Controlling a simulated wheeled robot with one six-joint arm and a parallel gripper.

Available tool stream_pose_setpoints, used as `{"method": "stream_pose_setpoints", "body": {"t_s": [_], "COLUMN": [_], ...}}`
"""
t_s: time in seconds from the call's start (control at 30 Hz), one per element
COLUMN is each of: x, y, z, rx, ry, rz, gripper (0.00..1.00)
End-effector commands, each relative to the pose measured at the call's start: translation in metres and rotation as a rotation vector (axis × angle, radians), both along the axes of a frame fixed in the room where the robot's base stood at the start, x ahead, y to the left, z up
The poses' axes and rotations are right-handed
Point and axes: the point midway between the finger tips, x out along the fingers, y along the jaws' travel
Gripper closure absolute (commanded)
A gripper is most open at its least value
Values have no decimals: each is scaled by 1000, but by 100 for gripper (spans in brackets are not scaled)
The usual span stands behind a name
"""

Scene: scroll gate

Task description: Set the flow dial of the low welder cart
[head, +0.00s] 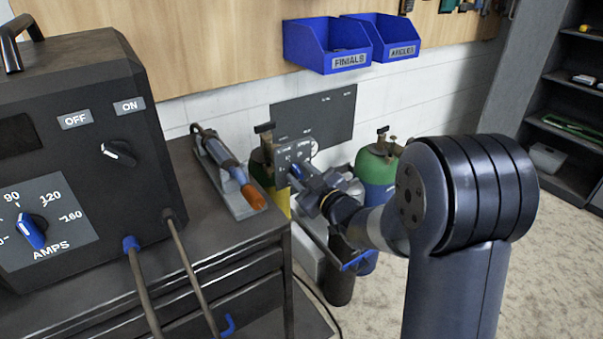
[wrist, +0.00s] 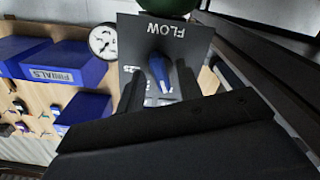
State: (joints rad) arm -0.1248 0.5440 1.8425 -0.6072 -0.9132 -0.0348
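The flow panel (wrist: 190,38) is a dark plate with the word FLOW, upside down in the wrist view. Its blue flow dial (wrist: 172,74) has a white mark on its near end. The dial's blue edge also shows in the head view (head: 297,171), mostly behind my gripper (head: 308,178). In the wrist view my gripper's dark fingers (wrist: 160,85) reach to the panel, around the dial. They look spread, with a gap on the left side of the dial. Whether either finger touches it is hard to tell. The dial's exact setting is not readable.
The welder (head: 70,130) with an AMPS knob stands on the cart (head: 250,258) at left, its cables hanging in front. A torch (head: 228,170) lies in a tray there. A green gas cylinder (head: 376,166) stands behind my gripper. Blue bins (head: 318,48) hang on the wall above.

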Motion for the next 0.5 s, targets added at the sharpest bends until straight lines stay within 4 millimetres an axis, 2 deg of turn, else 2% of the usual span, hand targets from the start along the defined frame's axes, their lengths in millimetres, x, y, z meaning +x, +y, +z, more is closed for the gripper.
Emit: {"method": "stream_pose_setpoints", "body": {"t_s": [0.33,0.5], "x": [4,4], "y": [3,3], "z": [0,0], "rx": [0,0], "ry": [0,0], "rz": [0,0], "gripper": [66,79]}}
